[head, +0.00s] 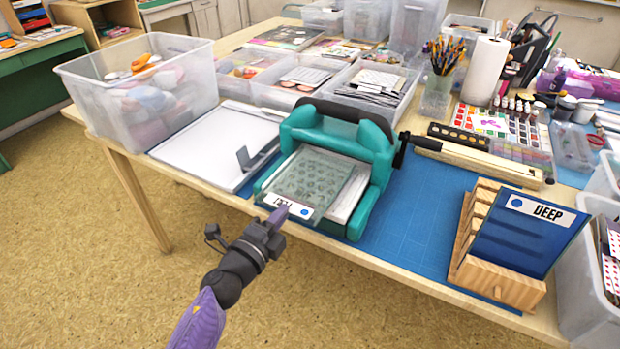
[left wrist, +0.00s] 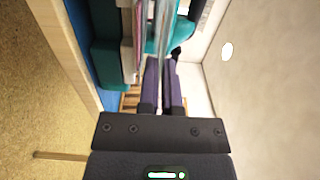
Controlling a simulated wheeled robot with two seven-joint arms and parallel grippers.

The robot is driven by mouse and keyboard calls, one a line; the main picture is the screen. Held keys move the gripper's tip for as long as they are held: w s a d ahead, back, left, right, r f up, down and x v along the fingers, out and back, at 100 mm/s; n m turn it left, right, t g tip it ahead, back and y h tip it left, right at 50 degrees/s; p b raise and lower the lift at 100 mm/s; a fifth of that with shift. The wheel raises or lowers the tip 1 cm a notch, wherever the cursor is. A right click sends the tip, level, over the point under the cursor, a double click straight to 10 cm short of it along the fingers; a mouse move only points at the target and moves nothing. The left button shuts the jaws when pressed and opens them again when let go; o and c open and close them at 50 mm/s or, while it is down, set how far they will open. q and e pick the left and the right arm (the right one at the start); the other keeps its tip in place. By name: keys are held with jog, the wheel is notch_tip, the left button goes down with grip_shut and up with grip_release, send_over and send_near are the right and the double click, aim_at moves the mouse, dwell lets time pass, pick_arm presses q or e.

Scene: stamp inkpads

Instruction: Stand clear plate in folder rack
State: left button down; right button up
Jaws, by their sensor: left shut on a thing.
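The clear plate (head: 318,183) is a see-through sheet with a white label strip on its front edge, partly covered by my gripper. It lies flat at the mouth of the teal die-cutting machine (head: 383,165), over a pale stack. My left gripper (head: 279,214) is shut on the plate's near edge; the purple fingers (left wrist: 165,85) also show in the left wrist view, with the plate edge-on beyond them. The wooden folder rack (head: 497,282) stands at the right front of the table. A blue panel marked "DEEP" (head: 525,232) leans in it. My right gripper is not in view.
A blue mat (head: 415,215) lies bare between machine and rack. A white board (head: 205,150) with a grey bracket lies left of the machine. A clear bin (head: 80,85) stands at the left, another clear bin (head: 585,310) right beside the rack. The table's front edge is close.

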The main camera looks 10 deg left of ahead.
pick_arm(q)
jog(key=shift+r, duration=0.2)
jog(key=s+a+r+p, duration=0.3)
jog(key=s+p, duration=0.1)
jog(key=s, duration=0.5)
jog(key=s+a+r+p, duration=0.4)
jog(key=s, duration=0.6)
